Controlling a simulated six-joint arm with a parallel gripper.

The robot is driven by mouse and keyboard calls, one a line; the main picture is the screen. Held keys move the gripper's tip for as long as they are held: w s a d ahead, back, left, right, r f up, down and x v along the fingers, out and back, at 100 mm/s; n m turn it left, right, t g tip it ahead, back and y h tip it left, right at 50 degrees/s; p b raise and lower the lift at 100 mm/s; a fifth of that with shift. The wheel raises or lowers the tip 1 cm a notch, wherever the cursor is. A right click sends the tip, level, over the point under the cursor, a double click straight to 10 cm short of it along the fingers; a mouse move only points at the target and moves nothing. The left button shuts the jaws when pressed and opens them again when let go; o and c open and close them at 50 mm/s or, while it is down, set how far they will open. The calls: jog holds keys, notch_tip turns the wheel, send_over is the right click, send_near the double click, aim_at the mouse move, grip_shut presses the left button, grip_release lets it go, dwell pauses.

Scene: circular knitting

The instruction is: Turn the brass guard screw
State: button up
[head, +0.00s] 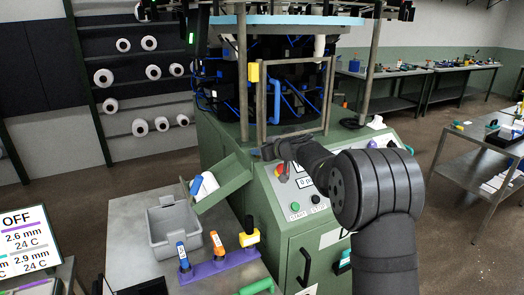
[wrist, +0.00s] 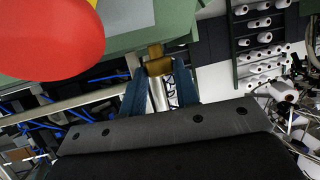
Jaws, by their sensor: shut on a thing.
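The brass guard screw (wrist: 158,65) shows in the wrist view between the two blue fingers of my gripper (wrist: 159,82). The fingers are shut on it, one on each side. A pale metal shaft runs from the brass part toward the camera. In the head view my gripper (head: 266,151) is at the top edge of the green machine's control panel, by the lower left corner of the metal guard frame (head: 296,133). The screw is hidden there behind my gripper and arm.
A red mushroom button (wrist: 50,38) is close to the wrist camera. The control panel (head: 306,203) lies just below my gripper.

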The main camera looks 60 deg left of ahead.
jog(key=shift+s+m+t, duration=0.2)
jog(key=shift+m+t, duration=0.7)
jog(key=shift+t, duration=0.15)
jog(key=shift+s+m+t, duration=0.15)
jog(key=shift+m+t, duration=0.75)
jog(key=shift+t, duration=0.15)
jog(key=o, duration=1)
jog(key=shift+c, duration=0.2)
jog(key=shift+y, duration=0.3)
jog(key=shift+d, duration=0.1)
jog(key=v, duration=1.7)
jog(key=shift+r, duration=0.15)
